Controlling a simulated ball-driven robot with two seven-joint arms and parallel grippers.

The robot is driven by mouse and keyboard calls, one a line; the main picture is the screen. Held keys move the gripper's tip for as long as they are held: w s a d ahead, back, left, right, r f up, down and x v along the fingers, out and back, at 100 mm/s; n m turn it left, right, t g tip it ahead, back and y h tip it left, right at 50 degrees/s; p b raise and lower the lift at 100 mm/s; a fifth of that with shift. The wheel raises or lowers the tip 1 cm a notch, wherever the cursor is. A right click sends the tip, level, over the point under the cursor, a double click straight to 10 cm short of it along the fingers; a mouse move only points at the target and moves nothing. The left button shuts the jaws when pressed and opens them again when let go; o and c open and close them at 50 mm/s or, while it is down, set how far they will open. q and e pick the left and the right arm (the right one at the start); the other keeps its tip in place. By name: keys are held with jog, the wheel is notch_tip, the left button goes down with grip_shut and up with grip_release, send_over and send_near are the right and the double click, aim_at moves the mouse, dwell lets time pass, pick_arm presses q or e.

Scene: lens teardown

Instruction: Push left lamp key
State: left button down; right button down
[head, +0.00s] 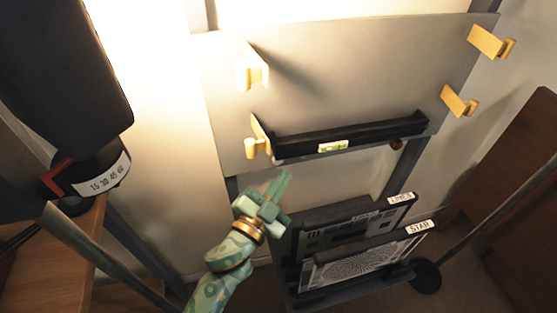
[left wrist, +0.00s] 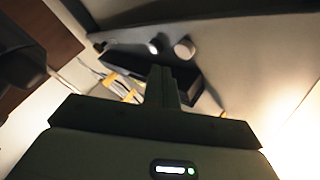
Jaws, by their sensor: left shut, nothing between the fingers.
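My left gripper (head: 283,182) is green, shut and empty, with its fingers pointing up just below the left end of a black bar (head: 350,137) on the grey panel. The bar carries a small white and green label (head: 333,146). No lamp key can be told for certain. A small pale end piece (head: 279,160) shows at the bar's lower left, above my fingertips. In the left wrist view, my shut fingers (left wrist: 162,72) are in front of a dark piece, with a pale round knob (left wrist: 184,48) and a smaller bright one (left wrist: 155,46) beyond. Contact cannot be told. My right gripper is out of view.
Yellow hooks (head: 257,136) stick out of the grey panel (head: 350,70) at both sides. Below, a dark rack (head: 293,275) holds plates, one tagged STAR (head: 419,227). A large black body with a number scale (head: 103,180) stands at left. A brown board (head: 515,200) is at right.

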pick_arm(q)
jog(key=s, duration=0.1)
jog(key=s+d, duration=0.1)
jog(key=s, duration=0.1)
jog(key=shift+s+d, duration=0.2)
jog(key=shift+s, duration=0.05)
dwell(0.8)
